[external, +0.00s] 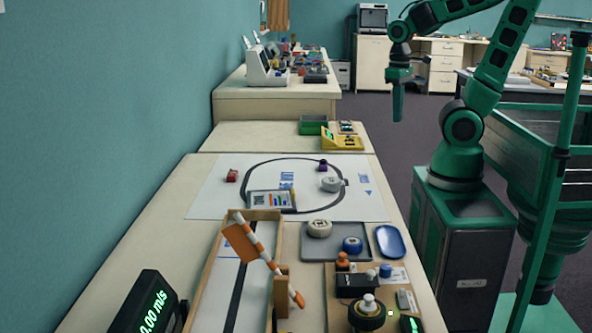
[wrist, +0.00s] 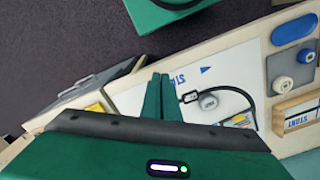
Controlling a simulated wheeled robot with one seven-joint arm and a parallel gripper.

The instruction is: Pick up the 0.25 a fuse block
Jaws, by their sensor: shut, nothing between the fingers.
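I cannot make out a fuse block marked 0.25 A in either view; labels on the small parts are too small to read. Several small blocks stand on the wooden board (external: 336,312) at the front right of the table, one of them black (external: 357,287). My gripper (external: 397,116) hangs pointing down, right of the tables and above the dark floor, apart from everything. In the wrist view its green fingers (wrist: 160,80) are together with nothing between them.
A white sheet (external: 215,193) with a black loop line lies mid-table and carries a white round thing (external: 330,184). Nearer are a grey tray (external: 325,249), a blue tray (external: 390,242) and a striped barrier (external: 262,255). A yellow holder (external: 343,143) and green bin (external: 312,125) stand farther back.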

